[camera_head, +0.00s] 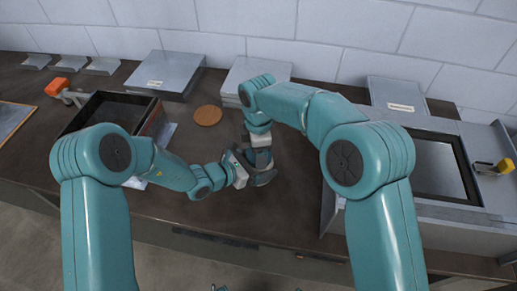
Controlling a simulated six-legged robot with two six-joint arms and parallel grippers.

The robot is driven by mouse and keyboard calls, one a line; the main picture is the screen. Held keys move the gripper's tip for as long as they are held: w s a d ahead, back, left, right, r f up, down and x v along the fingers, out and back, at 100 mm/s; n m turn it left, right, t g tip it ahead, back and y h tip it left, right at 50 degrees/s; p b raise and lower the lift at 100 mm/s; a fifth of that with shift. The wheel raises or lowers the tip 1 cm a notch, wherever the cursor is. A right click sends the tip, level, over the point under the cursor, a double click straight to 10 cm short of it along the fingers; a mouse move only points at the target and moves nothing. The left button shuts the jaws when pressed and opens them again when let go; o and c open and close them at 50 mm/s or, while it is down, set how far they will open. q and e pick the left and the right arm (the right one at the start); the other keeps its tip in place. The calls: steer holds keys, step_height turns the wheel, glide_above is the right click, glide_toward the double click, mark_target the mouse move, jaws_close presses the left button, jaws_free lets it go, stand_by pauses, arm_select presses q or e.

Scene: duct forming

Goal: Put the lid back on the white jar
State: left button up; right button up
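A round, flat, orange-brown disc, which looks like the lid (208,115), lies on the dark bench left of my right gripper. I cannot make out the white jar for certain; my grippers and arms hide part of the bench. My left gripper (252,173) reaches in from the left, low over the bench near its front. My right gripper (261,157) points down from above, right beside the left one. Their dark fingers overlap in the picture, so I cannot tell whether either is open or holds something. The lid is apart from both grippers.
A black open box (112,107) stands at left, with an orange-handled tool (60,88) behind it. Grey metal sheets or boxes (165,72) line the wall. A metal machine (440,165) with a yellow handle (495,166) fills the right. Bench around the lid is clear.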

stand_by(0.3)
steer(key=o, duration=1.2)
steer(key=shift+s+d, duration=0.1)
steer(key=shift+c, duration=0.2)
steer(key=shift+r, duration=2.25)
steer(key=shift+c, duration=0.3)
